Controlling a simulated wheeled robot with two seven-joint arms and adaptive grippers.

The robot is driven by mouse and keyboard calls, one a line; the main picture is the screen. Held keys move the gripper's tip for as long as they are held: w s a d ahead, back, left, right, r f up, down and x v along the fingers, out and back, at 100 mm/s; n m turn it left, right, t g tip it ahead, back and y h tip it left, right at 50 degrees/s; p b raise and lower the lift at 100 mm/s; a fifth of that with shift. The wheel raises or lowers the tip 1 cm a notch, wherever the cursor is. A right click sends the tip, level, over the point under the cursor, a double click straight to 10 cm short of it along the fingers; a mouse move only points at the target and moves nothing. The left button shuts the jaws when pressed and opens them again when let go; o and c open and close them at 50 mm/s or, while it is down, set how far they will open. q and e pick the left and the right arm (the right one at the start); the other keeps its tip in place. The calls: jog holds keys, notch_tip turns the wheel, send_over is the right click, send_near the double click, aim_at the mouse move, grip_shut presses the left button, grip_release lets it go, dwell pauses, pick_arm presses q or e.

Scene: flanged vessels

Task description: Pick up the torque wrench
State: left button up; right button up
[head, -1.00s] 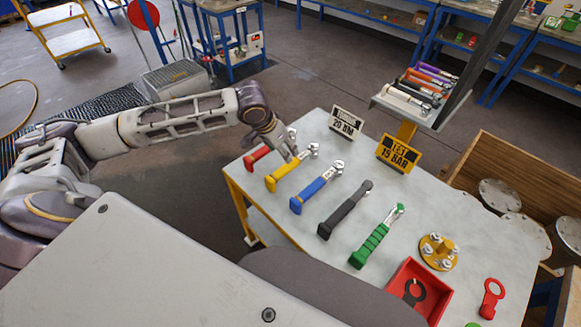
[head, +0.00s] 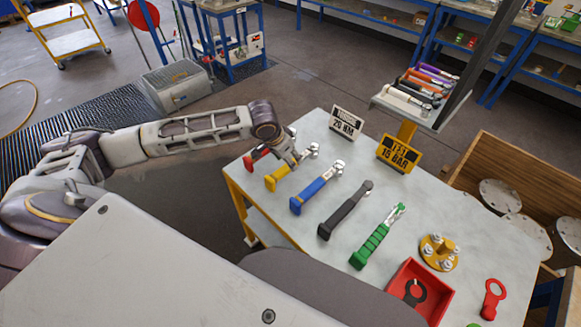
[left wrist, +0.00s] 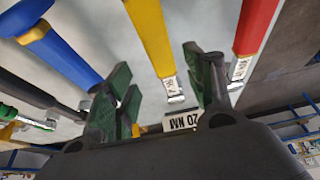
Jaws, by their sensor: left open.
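Several torque wrenches with coloured handles lie in a row on the table: red (head: 255,157), yellow (head: 276,179), blue (head: 311,192), dark grey (head: 340,214) and green (head: 374,242). My left gripper (head: 292,160) is over the yellow wrench, near its head end, and partly covers it and the red one. In the left wrist view, the open fingers of my left gripper (left wrist: 162,82) have green pads, one on each side of the yellow wrench (left wrist: 151,38). The red wrench (left wrist: 254,28) lies outside the right finger. I cannot tell the height above the table. My right gripper is out of view.
A red tray (head: 407,273), a yellow flange (head: 439,252) and a red ring tag (head: 492,298) lie to the right. A raised rack (head: 403,105) holds more tools.

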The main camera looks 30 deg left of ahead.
pick_arm(q)
jog(key=x, duration=0.4)
jog(key=shift+s+a+f, duration=0.1)
jog(key=shift+s+a, duration=0.05)
jog(key=shift+a, duration=0.1)
jog(key=shift+d+f, duration=0.1)
jog(key=shift+f, duration=0.4)
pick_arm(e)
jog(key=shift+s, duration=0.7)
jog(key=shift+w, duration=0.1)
pick_arm(q)
jog(key=shift+c, duration=1.4)
jog(key=c, duration=0.7)
jog(key=shift+w, duration=0.25)
grip_shut()
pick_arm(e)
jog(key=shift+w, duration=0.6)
